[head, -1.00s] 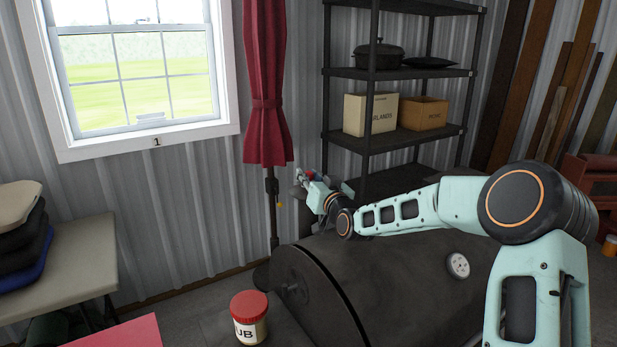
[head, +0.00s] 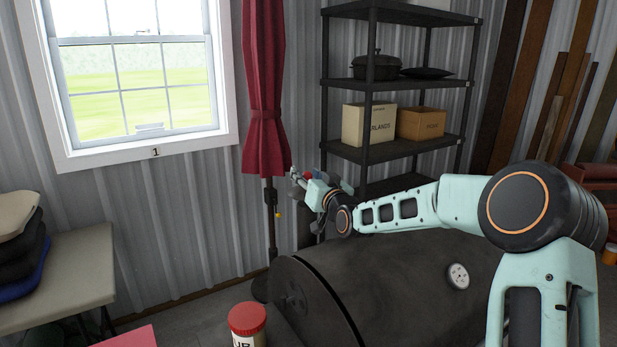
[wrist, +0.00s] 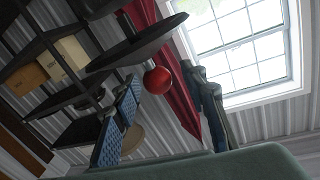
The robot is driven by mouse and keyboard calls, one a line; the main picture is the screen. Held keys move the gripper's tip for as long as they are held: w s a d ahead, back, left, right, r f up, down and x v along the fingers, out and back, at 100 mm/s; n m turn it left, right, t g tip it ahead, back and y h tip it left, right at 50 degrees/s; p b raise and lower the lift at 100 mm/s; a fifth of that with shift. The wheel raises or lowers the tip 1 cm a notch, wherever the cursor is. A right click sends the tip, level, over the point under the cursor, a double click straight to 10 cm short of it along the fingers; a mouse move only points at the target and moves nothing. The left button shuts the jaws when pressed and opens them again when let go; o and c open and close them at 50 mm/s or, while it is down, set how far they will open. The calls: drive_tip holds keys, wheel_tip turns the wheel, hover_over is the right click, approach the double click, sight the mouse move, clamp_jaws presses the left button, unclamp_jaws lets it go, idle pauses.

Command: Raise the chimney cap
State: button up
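The black smoker barrel (head: 400,275) stands below my arm in the head view. My gripper (head: 298,177) is at its left rear, beside a small red knob (head: 310,175). In the wrist view, a dark flat disc that looks like the chimney cap (wrist: 140,45) is seen nearly edge-on and tilted in the picture. The round red knob (wrist: 157,80) shows close to it. My gripper's fingers (wrist: 162,84) stand well apart, one on each side of the red knob, and hold nothing that I can see. I cannot tell whether they touch it. The chimney is largely hidden behind my gripper.
A black shelf rack (head: 345,152) with boxes and a pot stands behind my gripper. A red-lidded jar (head: 247,320) is in front. A table (head: 75,260) with stacked cushions is at left.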

drive_tip(key=v, duration=1.2)
